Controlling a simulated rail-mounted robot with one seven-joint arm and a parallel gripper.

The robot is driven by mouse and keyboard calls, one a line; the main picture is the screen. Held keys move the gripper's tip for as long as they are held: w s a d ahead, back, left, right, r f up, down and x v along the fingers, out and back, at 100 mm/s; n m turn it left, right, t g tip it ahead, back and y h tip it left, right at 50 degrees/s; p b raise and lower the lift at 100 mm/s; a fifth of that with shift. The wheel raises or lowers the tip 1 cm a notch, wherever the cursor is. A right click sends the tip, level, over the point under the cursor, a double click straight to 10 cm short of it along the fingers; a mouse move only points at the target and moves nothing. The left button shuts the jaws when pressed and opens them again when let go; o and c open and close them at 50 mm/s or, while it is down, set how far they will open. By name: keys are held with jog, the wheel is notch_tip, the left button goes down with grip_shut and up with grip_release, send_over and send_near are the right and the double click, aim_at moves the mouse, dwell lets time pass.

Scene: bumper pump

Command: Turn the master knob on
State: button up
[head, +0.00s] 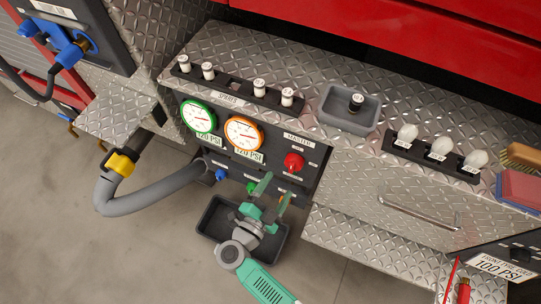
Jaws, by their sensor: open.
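The red master knob (293,162) sits on the dark control panel (243,160), under a "MASTER" label, to the right of the two gauges. I cannot tell from its angle which way it is turned. My gripper (274,190) is open and empty, with its green fingers pointing up toward the panel. In the picture it is just below and left of the knob, apart from it.
A dark bin (211,219) lies below my gripper. A grey hose (160,194) curves at left. Small bottles stand in a rack (235,90) on the ledge above.

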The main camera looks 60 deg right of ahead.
aim_at(290, 170)
jog(key=d, duration=0.2)
jog(key=d+b, duration=0.1)
jog(key=d, duration=0.1)
jog(key=s+d+b, duration=0.1)
jog(key=d, duration=0.2)
jog(key=shift+w+d, duration=0.1)
jog(key=shift+d, duration=0.3)
jog(key=c, duration=1)
